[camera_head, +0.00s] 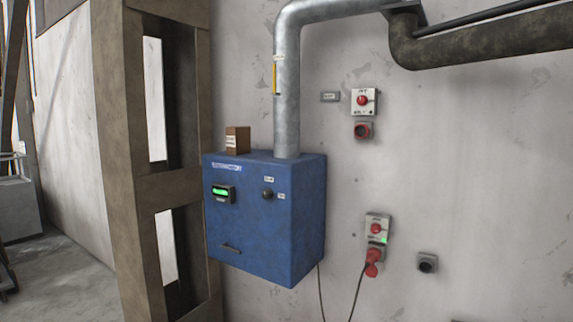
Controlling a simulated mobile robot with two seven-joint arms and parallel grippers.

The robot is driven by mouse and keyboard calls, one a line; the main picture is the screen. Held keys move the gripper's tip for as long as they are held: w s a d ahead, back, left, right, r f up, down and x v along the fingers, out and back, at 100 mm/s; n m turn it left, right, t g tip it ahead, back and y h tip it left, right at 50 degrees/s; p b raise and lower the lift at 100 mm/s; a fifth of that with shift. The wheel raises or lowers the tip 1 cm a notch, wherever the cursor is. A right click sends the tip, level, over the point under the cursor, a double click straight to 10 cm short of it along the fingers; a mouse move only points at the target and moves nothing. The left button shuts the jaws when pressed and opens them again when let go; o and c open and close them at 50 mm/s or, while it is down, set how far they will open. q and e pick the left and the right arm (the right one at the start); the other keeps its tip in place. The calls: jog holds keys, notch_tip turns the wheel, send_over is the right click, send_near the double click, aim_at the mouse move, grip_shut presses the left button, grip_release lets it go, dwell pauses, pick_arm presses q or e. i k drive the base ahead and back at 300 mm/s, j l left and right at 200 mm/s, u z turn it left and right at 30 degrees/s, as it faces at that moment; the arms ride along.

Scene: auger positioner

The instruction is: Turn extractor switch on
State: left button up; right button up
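A blue extractor box (260,232) is mounted on the wall in the middle of the view. On its front is a dark round switch knob (268,194) with small white labels above and to its right; the text is too small to read. Left of the knob is a small panel with a lit green display (221,193). A handle (230,248) sits low on the front. Neither of my grippers shows in this view.
A grey metal pipe (287,95) rises from the box top, beside a small brown block (237,140). Right on the wall are a red-knobbed box (364,101) and a socket box with red plug (373,256). A brown steel column (128,150) stands left.

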aim_at(267, 195)
jog(key=i+j+z, duration=0.15)
jog(key=z, duration=0.2)
jog(key=i+j+z, duration=0.1)
jog(key=j+z, duration=0.25)
jog(key=i+j+z, duration=0.1)
jog(key=j, duration=0.2)
jog(key=i+j+z, duration=0.15)
jog(key=j, duration=0.15)
jog(key=j+z, duration=0.1)
jog(key=j, duration=0.25)
jog(key=i+j, duration=0.1)
jog(key=j, duration=0.25)
jog(key=i+j, duration=0.1)
jog(key=j, duration=0.25)
jog(key=i+j+z, duration=0.1)
jog(key=j, duration=0.25)
